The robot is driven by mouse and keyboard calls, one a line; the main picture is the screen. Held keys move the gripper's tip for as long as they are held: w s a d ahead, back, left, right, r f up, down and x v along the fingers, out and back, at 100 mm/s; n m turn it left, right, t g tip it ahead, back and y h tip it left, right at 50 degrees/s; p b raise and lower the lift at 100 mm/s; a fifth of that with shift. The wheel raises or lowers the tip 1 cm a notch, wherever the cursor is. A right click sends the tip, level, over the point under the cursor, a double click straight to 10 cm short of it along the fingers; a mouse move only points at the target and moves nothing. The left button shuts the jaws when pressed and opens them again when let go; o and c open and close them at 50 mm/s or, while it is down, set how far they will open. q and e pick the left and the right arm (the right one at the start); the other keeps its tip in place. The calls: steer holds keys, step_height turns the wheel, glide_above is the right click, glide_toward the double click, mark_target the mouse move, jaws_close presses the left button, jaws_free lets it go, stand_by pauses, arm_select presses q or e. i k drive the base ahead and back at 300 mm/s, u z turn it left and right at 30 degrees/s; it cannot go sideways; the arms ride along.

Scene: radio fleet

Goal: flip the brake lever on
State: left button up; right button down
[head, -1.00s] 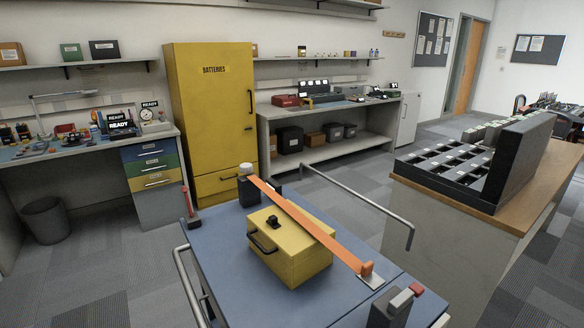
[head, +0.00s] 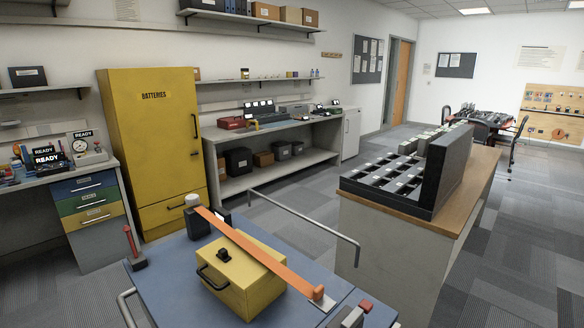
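A blue-topped cart (head: 165,270) stands in front of me. A lever with a red grip (head: 129,238) stands nearly upright on a dark base at its left edge. A dark fitting with a grey bar (head: 352,317) and a red end (head: 365,305) sits at its near right, cut off by the bottom of the picture. I cannot tell for certain which of these is the brake lever. A yellow case (head: 245,283) lies on the cart under an orange strap (head: 258,252). Neither of my grippers is in view.
Cart rails show at the left (head: 127,308) and far right side (head: 300,212). A wooden-topped counter (head: 455,205) with a black slotted tray (head: 425,207) stands to the right. A yellow battery cabinet (head: 150,150) and workbenches line the back wall. Open floor lies at the right.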

mark_target(127, 229)
steer(key=u, duration=1)
